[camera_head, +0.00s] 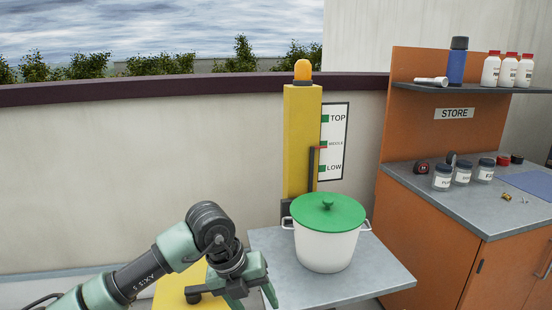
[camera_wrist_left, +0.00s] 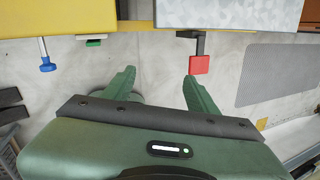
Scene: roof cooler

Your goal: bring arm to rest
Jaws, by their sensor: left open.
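My left gripper (camera_head: 254,298) is low in the head view, left of a grey platform's front corner. Its two green fingers are spread apart with nothing between them, as the left wrist view also shows (camera_wrist_left: 158,84). My left arm reaches in from the lower left, bent at the wrist. My right gripper is not in view.
A white pot (camera_head: 326,250) with a green lid (camera_head: 327,211) stands on the grey platform (camera_head: 385,283) beside a yellow column (camera_head: 301,140). A red pedal-like square (camera_wrist_left: 199,64) and blue knob (camera_wrist_left: 47,67) show near the fingers. An orange store cabinet (camera_head: 425,240) stands right.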

